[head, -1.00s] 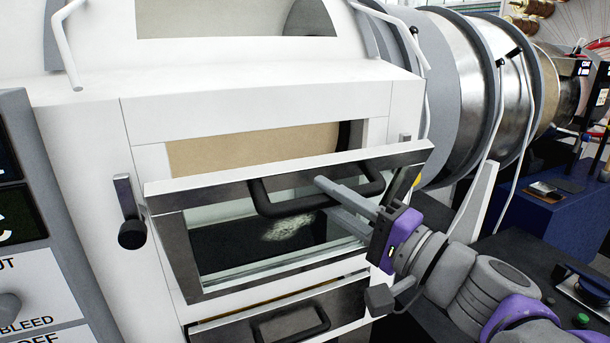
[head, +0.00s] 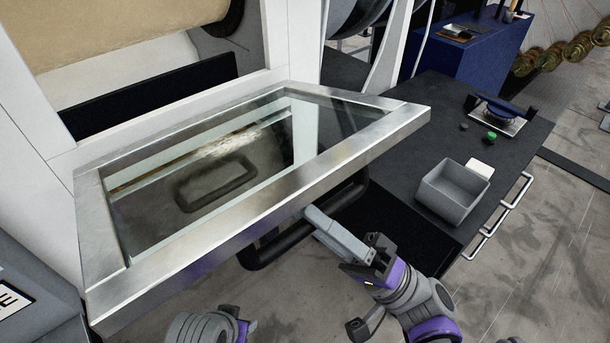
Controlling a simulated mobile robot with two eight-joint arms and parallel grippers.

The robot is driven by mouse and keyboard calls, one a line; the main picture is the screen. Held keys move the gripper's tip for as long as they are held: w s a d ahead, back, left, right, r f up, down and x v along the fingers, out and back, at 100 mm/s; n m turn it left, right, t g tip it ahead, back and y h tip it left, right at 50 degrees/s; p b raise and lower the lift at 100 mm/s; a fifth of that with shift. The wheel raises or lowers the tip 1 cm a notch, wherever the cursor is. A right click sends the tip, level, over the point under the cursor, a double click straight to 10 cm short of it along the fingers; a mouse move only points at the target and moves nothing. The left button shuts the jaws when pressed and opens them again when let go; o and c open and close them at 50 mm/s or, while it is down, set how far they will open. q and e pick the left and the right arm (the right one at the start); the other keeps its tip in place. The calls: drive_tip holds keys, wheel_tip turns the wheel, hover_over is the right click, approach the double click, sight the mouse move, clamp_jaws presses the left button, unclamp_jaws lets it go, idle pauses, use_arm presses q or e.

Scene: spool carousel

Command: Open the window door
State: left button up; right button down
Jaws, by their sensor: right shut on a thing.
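The window door (head: 355,152) is a metal-framed glass panel. It is swung down and outward, lying close to flat in front of the machine, with the opening behind it exposed. Its black bar handle (head: 277,247) sits under the front edge of the frame.
A dark bench (head: 420,118) at the right carries an open grey bin (head: 452,192), a white block (head: 480,168) and a green button (head: 491,135). A blue cabinet (head: 470,55) stands behind. The floor (head: 530,260) at the lower right is clear.

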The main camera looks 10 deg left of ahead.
use_arm(q)
wheel_tip(320, 180, down, 6)
drive_tip(key=b, duration=0.4)
drive_tip(key=shift+w, duration=0.2)
use_arm(e)
wheel_tip(320, 180, down, 10)
drive_tip(key=shift+a+r, duration=0.15)
drive_tip(key=shift+a, duration=0.1)
drive_tip(key=shift+w, duration=0.1)
drive_tip(key=c, duration=1.1)
unclamp_jaws()
drive_tip(key=o, duration=0.4)
drive_tip(key=shift+w, duration=0.15)
use_arm(q)
drive_tip(key=shift+b+x, duration=0.75)
drive_tip(key=shift+x, duration=0.1)
use_arm(e)
drive_tip(key=v, duration=1)
drive_tip(key=shift+d+f, duration=0.25)
drive_tip(key=shift+d, duration=0.1)
